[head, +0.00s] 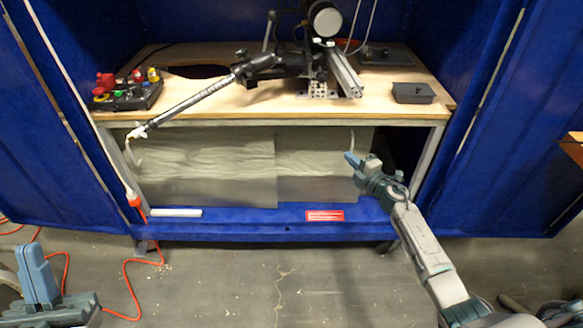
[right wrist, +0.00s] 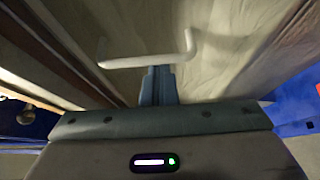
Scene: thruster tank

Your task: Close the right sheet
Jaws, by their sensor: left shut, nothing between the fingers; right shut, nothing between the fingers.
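The right sheet (head: 318,180), pale and wrinkled, hangs under the table beside the left sheet (head: 205,175). A dark gap shows between its right edge and the right table leg. Its white handle (head: 352,138) is near its right edge. My right gripper (head: 350,160) is shut and empty just in front of this handle. In the right wrist view the handle (right wrist: 150,61) is a white bar with bent ends, and my shut fingertips (right wrist: 158,70) are right by it; I cannot tell whether they touch. My left gripper (head: 36,272) is shut and empty at the lower left, far from the sheets.
The wooden tabletop (head: 215,103) above carries a thruster rig (head: 325,60), a control box (head: 127,93) and a dark tray (head: 413,93). Blue cabinet doors (head: 520,130) stand open on both sides. An orange cable (head: 126,290) lies on the floor at left.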

